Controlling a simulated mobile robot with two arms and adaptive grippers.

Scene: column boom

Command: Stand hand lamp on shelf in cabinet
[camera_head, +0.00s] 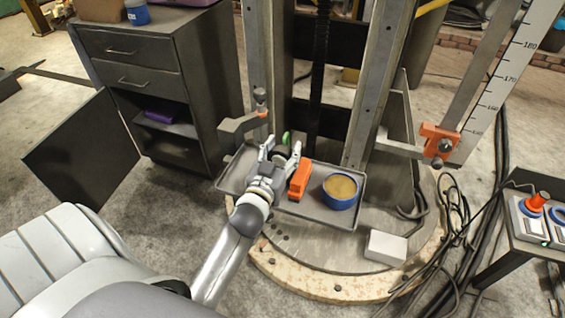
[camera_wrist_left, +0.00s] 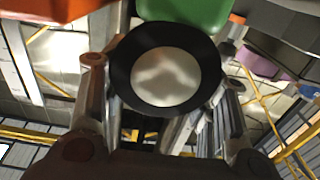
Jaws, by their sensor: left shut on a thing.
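My left gripper (camera_head: 281,151) is over the left part of a grey tray (camera_head: 326,217) on the column. It is shut on the hand lamp, whose green part (camera_head: 287,137) shows just beyond the fingers. In the left wrist view, the lamp shows a black ring around a pale round face (camera_wrist_left: 166,77), between the fingers, with green behind it. I cannot tell whether the lamp touches the tray. The dark grey cabinet (camera_head: 158,45) stands at the left with its door (camera_head: 82,153) swung open. Its shelf (camera_head: 165,124) bears a purple thing. My right gripper is not in view.
An orange block-like thing (camera_head: 299,180) and a blue tin (camera_head: 341,191) stand on the tray, right of the gripper. A grey bracket (camera_head: 240,125) juts out beside the column. A white box (camera_head: 385,247) lies on the round base. Cables lie at the right.

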